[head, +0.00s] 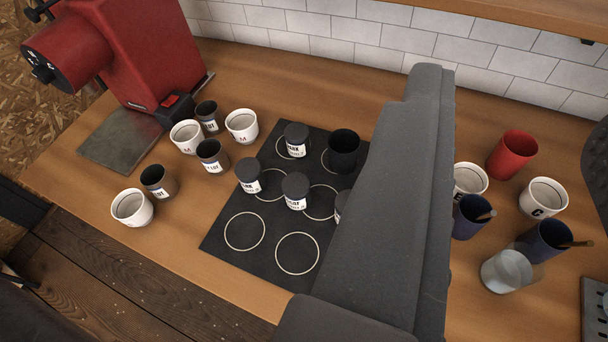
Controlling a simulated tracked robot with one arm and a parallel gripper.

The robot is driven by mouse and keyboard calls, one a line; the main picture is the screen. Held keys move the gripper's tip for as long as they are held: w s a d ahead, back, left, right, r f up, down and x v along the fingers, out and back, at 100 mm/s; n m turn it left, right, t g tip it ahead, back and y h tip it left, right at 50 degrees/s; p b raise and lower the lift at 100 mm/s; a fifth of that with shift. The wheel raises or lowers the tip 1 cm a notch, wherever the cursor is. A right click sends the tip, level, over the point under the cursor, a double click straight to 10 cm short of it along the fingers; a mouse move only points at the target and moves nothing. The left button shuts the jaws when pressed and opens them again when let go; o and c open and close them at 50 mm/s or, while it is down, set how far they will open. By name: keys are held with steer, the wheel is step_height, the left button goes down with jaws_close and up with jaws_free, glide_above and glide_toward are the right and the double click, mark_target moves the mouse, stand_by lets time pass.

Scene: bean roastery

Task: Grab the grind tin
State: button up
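I cannot read any label here as "grind". Several dark tins with white labels stand on the counter. Lidded tins stand on the black mat (222,238): one at the back (297,138), one at the left (249,174) and one in the middle (295,190). Another is mostly hidden behind my grey arm. A black open tin (343,150) stands at the mat's back. Small dark open tins stand left of the mat: one at the back (208,116), one in the middle (212,155) and one in front (157,180). My gripper's fingers do not show.
White cups (131,208) stand among the small tins. A red grinder (137,50) is at the back left. At the right are a red cup (512,154), white cups, blue cups (472,217) and a clear glass (506,271). Two front mat rings are empty. A tiled wall bounds the back.

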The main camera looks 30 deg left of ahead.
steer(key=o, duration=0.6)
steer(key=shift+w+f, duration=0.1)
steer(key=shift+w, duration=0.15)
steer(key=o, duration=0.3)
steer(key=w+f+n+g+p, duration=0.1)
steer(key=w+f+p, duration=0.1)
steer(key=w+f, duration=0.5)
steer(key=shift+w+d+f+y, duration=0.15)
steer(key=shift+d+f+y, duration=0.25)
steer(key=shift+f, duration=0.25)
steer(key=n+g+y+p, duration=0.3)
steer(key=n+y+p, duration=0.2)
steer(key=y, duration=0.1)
glide_toward(295, 183)
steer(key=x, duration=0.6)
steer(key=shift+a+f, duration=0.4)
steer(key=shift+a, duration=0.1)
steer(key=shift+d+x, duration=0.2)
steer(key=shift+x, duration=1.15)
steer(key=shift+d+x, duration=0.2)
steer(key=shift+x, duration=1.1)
